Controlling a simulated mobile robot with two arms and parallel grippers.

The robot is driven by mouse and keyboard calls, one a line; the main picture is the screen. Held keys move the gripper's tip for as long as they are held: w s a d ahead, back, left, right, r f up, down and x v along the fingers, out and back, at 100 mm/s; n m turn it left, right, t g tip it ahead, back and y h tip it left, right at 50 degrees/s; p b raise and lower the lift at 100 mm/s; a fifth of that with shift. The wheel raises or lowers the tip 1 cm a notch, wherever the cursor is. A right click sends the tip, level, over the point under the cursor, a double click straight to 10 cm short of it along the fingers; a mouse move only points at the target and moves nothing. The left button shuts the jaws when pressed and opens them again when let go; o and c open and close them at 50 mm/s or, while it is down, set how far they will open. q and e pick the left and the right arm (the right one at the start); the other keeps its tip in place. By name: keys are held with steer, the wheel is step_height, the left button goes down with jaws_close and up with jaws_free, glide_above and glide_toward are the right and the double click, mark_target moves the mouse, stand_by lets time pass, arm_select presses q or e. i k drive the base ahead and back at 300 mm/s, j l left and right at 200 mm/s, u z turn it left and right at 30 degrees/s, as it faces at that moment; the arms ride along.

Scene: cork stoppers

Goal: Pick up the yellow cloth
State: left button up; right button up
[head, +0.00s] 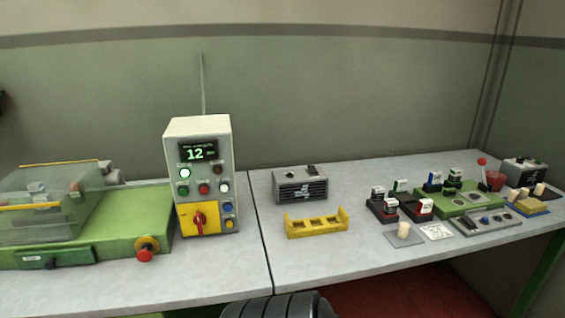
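A folded-looking yellow piece (527,203), probably the yellow cloth, lies near the right end of the bench on or against a blue flat item (538,211). It is small in the head view, and I cannot make out its weave or folds. Cork-coloured stoppers stand close to it. Neither of my grippers shows in the head view. A dark ribbed part at the bottom middle edge is cut off by the frame.
A yellow slotted rack (316,232) stands mid-bench before a grey vented box (300,186). A control box (201,150) and green machine (110,222) stand left. A green fixture (455,207), dark blocks and a red-knobbed lever (482,162) crowd the right. The bench front around the rack is clear.

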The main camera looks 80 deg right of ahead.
mark_target(529, 206)
steer(key=z, duration=4.35)
steer(key=i, duration=0.15)
steer(key=z, duration=0.05)
